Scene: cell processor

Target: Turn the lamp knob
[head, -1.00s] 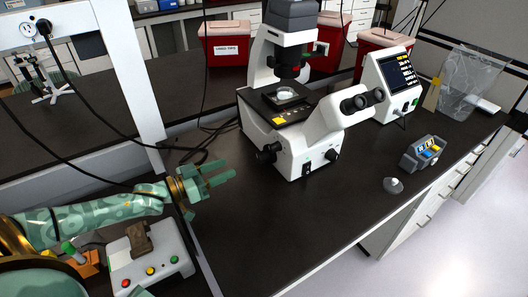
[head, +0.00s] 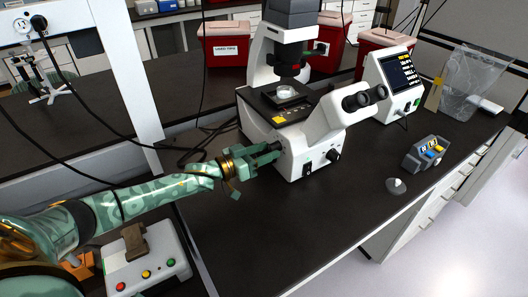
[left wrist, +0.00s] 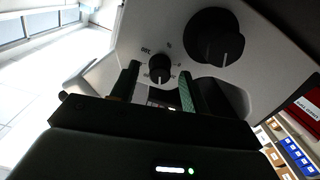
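The white microscope (head: 310,135) stands on the black bench. In the left wrist view, a small black knob (left wrist: 159,70) with a white pointer line and markings around it sits on the microscope's side; it looks like the lamp knob. A larger black knob (left wrist: 217,38) is to its upper right. My left gripper (head: 268,154) is at the left side of the microscope. In the left wrist view its fingers (left wrist: 159,84) are apart, one on each side of the small knob. I cannot tell whether they touch it. My right gripper is not in view.
A white control box (head: 145,268) with colored buttons lies at the lower left. A screen unit (head: 392,85) and a grey holder (head: 425,153) stand to the right. Black cables hang at the left. The bench front is mostly clear.

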